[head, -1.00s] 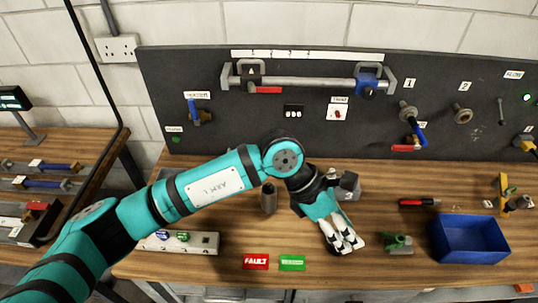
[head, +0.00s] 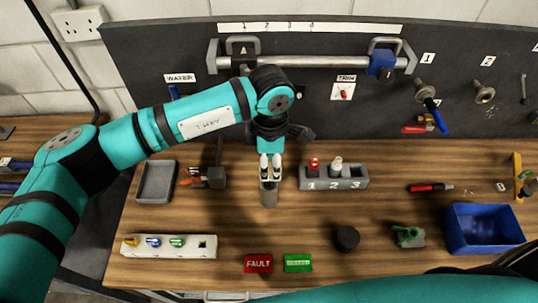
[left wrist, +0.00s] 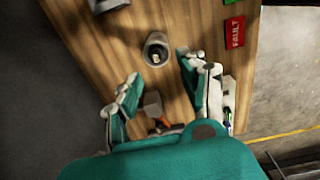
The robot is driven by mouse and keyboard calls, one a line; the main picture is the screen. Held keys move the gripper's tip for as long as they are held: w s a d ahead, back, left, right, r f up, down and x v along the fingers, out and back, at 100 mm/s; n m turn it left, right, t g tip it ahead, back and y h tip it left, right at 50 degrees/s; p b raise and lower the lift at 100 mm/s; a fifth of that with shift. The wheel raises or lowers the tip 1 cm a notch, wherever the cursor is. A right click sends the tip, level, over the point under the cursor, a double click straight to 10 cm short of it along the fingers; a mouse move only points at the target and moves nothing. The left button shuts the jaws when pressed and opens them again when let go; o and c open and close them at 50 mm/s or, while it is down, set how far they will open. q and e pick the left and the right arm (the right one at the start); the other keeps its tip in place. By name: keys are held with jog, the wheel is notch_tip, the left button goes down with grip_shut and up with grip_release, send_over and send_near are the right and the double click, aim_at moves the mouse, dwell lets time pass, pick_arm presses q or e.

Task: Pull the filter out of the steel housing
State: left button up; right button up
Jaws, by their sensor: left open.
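The steel housing (head: 268,196) is a small grey upright cylinder on the wooden bench. In the left wrist view the housing (left wrist: 147,58) shows its round open top, with something darker inside; I cannot make out the filter clearly. My left gripper (head: 270,170) points down right at the housing's top in the head view. In the left wrist view the left gripper (left wrist: 158,68) has its fingers spread apart, with nothing held between them. From these views I cannot tell whether the fingertips touch the rim. My right gripper is not in view.
A black round cap-like piece (head: 346,238) lies right of the housing.

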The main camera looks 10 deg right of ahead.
pick_arm(q)
jog(key=f+b, duration=0.1)
jog(key=f, duration=0.1)
jog(key=w+f+b, duration=0.1)
jog(key=f, duration=0.2)
jog(key=shift+s+f+b, duration=0.15)
jog(key=shift+f+b, duration=0.7)
jog(key=shift+b, duration=0.35)
jog(key=shift+f+b, duration=0.6)
jog(key=shift+b, duration=0.15)
jog(key=shift+r, duration=0.1)
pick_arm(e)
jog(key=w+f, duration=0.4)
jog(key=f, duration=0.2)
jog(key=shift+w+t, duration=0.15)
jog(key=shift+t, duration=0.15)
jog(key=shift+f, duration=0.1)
pick_arm(q)
jog(key=shift+b, duration=0.45)
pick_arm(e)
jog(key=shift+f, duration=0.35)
pick_arm(q)
jog(key=shift+c, duration=0.4)
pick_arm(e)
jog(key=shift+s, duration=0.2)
